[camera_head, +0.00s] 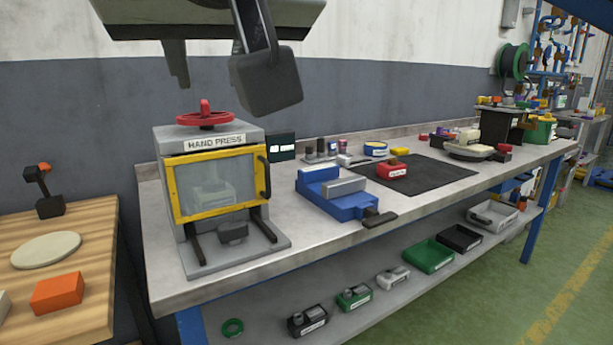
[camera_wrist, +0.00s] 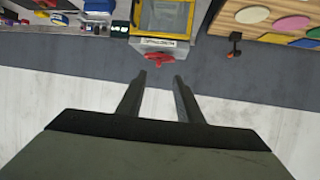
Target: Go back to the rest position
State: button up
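My gripper (camera_head: 224,82) hangs at the top of the head view, above the hand press. Its two fingers are apart with nothing between them. In the wrist view my gripper (camera_wrist: 160,76) also shows open and empty, its fingers pointing toward the press. The hand press (camera_head: 213,187) stands at the left end of the grey workbench (camera_head: 300,260). It has a red handwheel (camera_head: 204,117) on top and a yellow-framed clear guard in front. A grey shape behind the guard is only dimly seen. My gripper is apart from the handwheel.
A blue vise (camera_head: 340,195) stands right of the press. A red labelled block (camera_head: 391,171) rests on a black mat (camera_head: 430,182). A wooden table (camera_head: 95,260) at left holds an orange block (camera_head: 57,292). Bins and small parts sit on the lower shelf. Green floor is clear at right.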

jog(key=w+d+f+g+h, duration=0.25)
jog(key=w+d+f, duration=0.35)
jog(key=d+f, duration=0.5)
jog(key=w+d+f+g+h, duration=0.25)
jog(key=w+d+f, duration=0.35)
jog(key=d+f, duration=0.45)
jog(key=s+d+f+m+g, duration=0.1)
jog(key=s+d+f, duration=0.2)
jog(key=d+f, duration=0.2)
jog(key=s+d+f+m+g, duration=0.1)
jog(key=s+d+f, duration=0.2)
jog(key=d+f, duration=0.3)
jog(key=s+d+f+m, duration=0.2)
jog(key=d+f, duration=0.4)
jog(key=f, duration=0.8)
jog(key=shift+s+g, duration=0.4)
jog(key=shift+s, duration=0.4)
jog(key=shift+w, duration=0.1)
